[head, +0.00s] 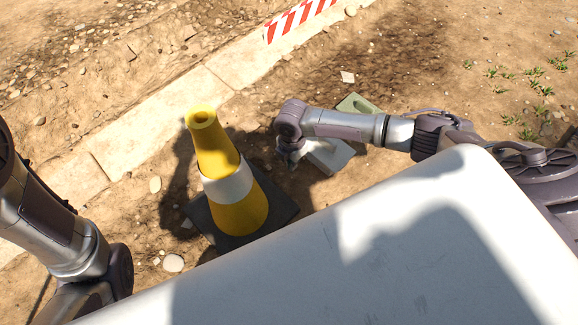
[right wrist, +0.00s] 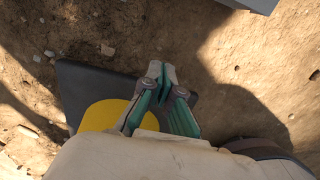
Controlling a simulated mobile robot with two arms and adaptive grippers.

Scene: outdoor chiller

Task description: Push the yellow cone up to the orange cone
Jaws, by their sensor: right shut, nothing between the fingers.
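The yellow cone (head: 213,148) stands upright on the dirt, with a white band and a dark square base (head: 283,206). In the right wrist view, part of its yellow body (right wrist: 102,115) and its dark base (right wrist: 84,84) show beside and below the fingers. My right gripper (head: 291,157) is low, just right of the cone; its fingers (right wrist: 158,72) are shut and empty. Whether they touch the cone or base cannot be told. My left arm is at the left edge, but its gripper is out of view. No orange cone shows in either view.
A pale block (head: 332,156) lies just right of my right gripper, with a greenish block (head: 357,104) behind it. A stone kerb (head: 150,124) runs diagonally behind the cone, with a red-and-white striped barrier (head: 298,20) at the top. Small stones lie about; open dirt is at upper right.

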